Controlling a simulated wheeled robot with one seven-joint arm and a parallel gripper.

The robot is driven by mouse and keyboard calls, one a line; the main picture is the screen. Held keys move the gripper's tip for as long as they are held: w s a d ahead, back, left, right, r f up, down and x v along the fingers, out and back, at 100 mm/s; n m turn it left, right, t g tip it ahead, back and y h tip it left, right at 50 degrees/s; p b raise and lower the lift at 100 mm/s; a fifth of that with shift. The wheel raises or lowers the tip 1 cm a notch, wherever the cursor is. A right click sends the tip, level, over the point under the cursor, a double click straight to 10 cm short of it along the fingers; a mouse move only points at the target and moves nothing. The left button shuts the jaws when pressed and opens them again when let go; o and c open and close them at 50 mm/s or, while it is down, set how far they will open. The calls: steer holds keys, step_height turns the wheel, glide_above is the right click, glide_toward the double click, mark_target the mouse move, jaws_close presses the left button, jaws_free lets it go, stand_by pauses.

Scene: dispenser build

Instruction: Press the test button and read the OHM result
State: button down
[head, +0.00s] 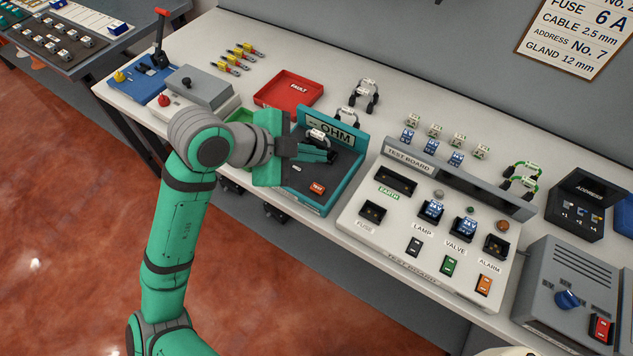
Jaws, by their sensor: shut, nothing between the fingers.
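The teal OHM tester (352,195) stands on the bench, with an OHM label (336,133) on its back wall. Its red test button (317,188) is on the dark deck near the front. My gripper (331,156) is shut and empty, over the rear part of the tester deck, behind and above the button. A small white-and-dark part (316,136) sits by the back wall near the fingers. My gripper partly hides it, so I cannot tell how it is seated. No result reading is legible.
The white test board (380,245) stands close on the right, with sockets and coloured switches. A red FAULT tray (290,90) and a partly hidden green tray (238,116) lie behind and left. Looped cables (364,95) stand behind the tester. A wall card (575,35) hangs at upper right.

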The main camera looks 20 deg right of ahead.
mark_target(317, 189)
steer(key=shift+a, duration=0.25)
steer(key=shift+f, duration=0.1)
steer(key=shift+f, duration=4.35)
steer(key=shift+f, duration=0.2)
steer(key=shift+f, duration=0.2)
